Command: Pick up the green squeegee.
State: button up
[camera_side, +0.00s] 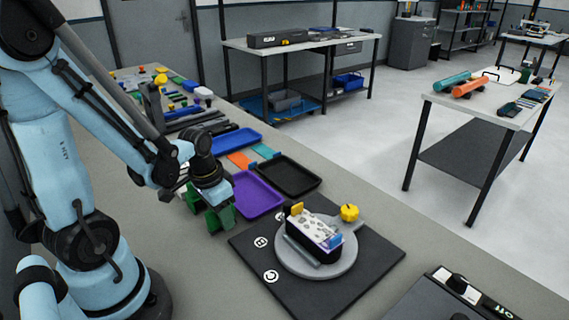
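My gripper (213,208) points down at the left edge of the purple tray, low over the bench. Green parts (226,216) show at and just below its end. I cannot tell which of these are fingers and which may be the green squeegee, nor whether anything is held. A flat orange piece (239,160) and a flat teal piece (263,150) lie on the bench behind the gripper, between the blue tray and the black tray.
A purple tray (262,206), a black tray (313,187) and a blue tray (252,133) lie close by. A black mat (378,262) holds a grey turntable (345,268) with a wrapped block (314,234) and a yellow knob (349,213). Small tools crowd the far left bench.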

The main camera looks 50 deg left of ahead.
grip_shut()
jog(key=shift+r, duration=0.15)
jog(key=shift+r, duration=0.8)
notch_tip(320, 180, up, 2)
jog(key=shift+r, duration=0.1)
jog(key=s+d+r, duration=0.2)
jog(key=d+r, duration=0.5)
jog(key=d, duration=0.4)
jog(key=shift+d, duration=0.25)
